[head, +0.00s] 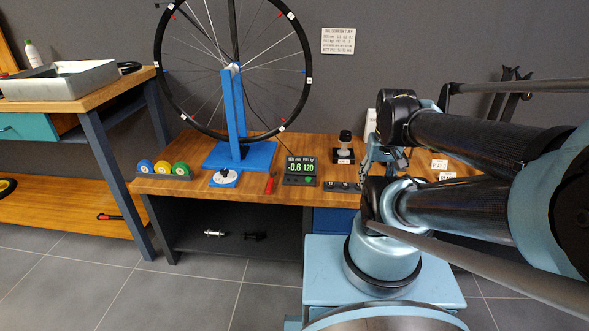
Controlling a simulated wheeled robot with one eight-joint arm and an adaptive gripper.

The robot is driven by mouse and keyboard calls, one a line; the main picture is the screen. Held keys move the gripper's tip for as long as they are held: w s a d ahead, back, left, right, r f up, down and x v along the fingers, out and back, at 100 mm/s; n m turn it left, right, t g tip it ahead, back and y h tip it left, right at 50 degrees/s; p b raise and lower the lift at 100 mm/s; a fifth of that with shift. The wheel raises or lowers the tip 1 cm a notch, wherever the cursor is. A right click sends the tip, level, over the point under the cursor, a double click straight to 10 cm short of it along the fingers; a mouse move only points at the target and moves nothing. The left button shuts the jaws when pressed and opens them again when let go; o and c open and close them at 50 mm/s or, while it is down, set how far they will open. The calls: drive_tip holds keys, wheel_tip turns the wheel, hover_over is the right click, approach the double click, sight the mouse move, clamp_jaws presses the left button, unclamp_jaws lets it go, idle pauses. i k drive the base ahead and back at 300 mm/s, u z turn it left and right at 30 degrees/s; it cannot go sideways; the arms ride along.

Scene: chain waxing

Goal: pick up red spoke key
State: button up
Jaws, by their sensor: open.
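A small slim red object (269,184) lies on the wooden bench between the blue stand's base and the black display. It may be the red spoke key, but it is too small to make out its shape. A rack on the bench's left holds round blue (145,166), yellow (162,167) and green (181,169) pieces, none of them red. My gripper (374,160) is open over the bench's right part, well to the right of the red object and apart from it. My arm partly hides it, and its fingertips are hard to see.
A blue truing stand (238,155) holds a large wheel (283,127) behind the red object. A display (300,170) stands just right of it, with a dark tray (342,186) beyond. A black-topped bottle (344,142) stands farther back. Another bench (75,89) stands left.

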sight(270, 187)
drive_tip(key=z, duration=1.55)
drive_tip(key=k, duration=0.6)
drive_tip(key=u, duration=1.55)
